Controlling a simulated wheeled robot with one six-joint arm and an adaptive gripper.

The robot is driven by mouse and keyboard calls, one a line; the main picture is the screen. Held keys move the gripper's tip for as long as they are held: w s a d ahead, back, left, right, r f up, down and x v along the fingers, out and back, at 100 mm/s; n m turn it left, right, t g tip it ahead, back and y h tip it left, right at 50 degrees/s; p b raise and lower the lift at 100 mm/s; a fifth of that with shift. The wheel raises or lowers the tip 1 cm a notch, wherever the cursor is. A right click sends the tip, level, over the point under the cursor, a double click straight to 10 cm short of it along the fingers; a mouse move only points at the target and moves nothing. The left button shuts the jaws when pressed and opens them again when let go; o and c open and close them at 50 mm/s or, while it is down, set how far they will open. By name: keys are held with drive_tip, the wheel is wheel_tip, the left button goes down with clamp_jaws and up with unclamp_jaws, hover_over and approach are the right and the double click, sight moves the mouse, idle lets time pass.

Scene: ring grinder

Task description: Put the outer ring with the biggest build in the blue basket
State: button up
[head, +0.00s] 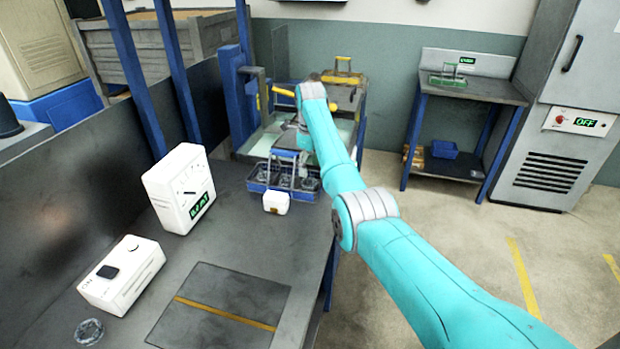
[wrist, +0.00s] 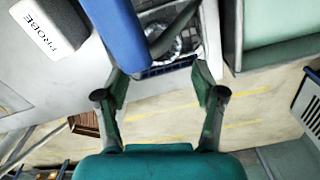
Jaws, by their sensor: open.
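A blue tray with compartments (head: 258,187) sits at the far end of the grey bench, with grey metal rings in it. My gripper (head: 292,172) is over this tray, pointing down. In the wrist view my gripper (wrist: 160,88) has its two fingers wide apart and nothing between them. A shiny metal ring (wrist: 165,42) lies in the tray just beyond the fingers, partly hidden by a dark bar. Another ring (head: 88,332) lies alone on the bench at the near left. A small blue basket (head: 445,149) stands on the lower shelf of the right table. Ring sizes are hard to compare.
A small white box (head: 276,202) is beside the tray; a white box marked PROBE (wrist: 50,28) shows in the wrist view. A white meter (head: 180,188) and another white device (head: 122,275) stand on the bench. Blue posts rise behind. Open floor lies right of the bench.

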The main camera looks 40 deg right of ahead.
drive_tip(key=shift+r, duration=2.6)
